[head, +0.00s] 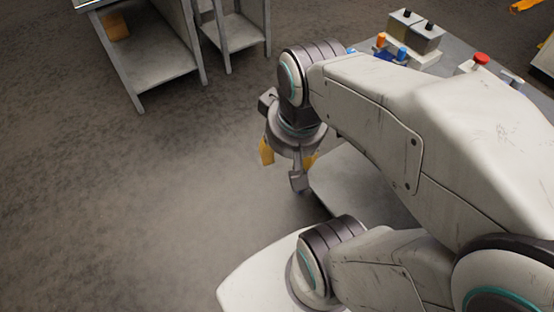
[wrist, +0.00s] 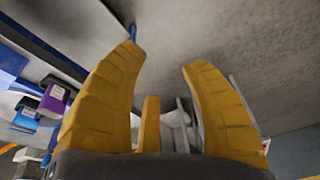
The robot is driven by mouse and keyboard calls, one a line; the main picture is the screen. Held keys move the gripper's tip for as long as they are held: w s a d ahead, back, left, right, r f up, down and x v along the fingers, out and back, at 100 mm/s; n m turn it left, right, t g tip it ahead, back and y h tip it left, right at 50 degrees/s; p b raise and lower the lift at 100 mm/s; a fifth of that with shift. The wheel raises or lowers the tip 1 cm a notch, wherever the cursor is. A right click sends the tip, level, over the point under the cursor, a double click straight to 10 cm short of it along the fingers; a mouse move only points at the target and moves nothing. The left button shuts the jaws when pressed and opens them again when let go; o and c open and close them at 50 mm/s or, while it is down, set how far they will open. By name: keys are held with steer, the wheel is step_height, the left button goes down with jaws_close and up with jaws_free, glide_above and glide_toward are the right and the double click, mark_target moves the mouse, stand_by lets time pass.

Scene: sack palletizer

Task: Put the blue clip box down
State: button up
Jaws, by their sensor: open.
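My gripper (head: 289,165) hangs at the end of my arm, left of the cluttered worktop, in the head view. In the wrist view its two yellow fingers (wrist: 162,58) stand wide apart, with nothing held between them. I cannot single out the blue clip box for certain. A small blue item (head: 383,55) lies on the worktop in the head view, beyond my arm and apart from my gripper. Blue pieces (wrist: 25,113) also show at the left of the wrist view, outside the fingers, beside a purple box (wrist: 57,97).
The grey worktop (head: 455,52) carries grey boxes (head: 413,35) with black knobs, an orange-topped item (head: 381,40) and a red button (head: 481,58). My arm hides part of it. Metal tables (head: 150,68) stand at the upper left. The floor on the left is clear.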

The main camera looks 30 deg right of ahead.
steer(key=shift+s+a+f+n, duration=0.2)
steer(key=shift+s+a+n, duration=0.15)
steer(key=shift+a+n, duration=0.35)
steer(key=shift+s+a+f+n, duration=0.2)
steer(key=shift+s+a+n, duration=0.1)
steer(key=shift+a+n, duration=0.35)
steer(key=shift+d+r, duration=0.1)
steer(key=shift+d, duration=0.05)
step_height(320, 180, up, 7)
steer(key=p, duration=0.6)
steer(key=shift+t+p, duration=0.3)
steer(key=shift+p, duration=0.1)
steer(key=shift+s, duration=0.1)
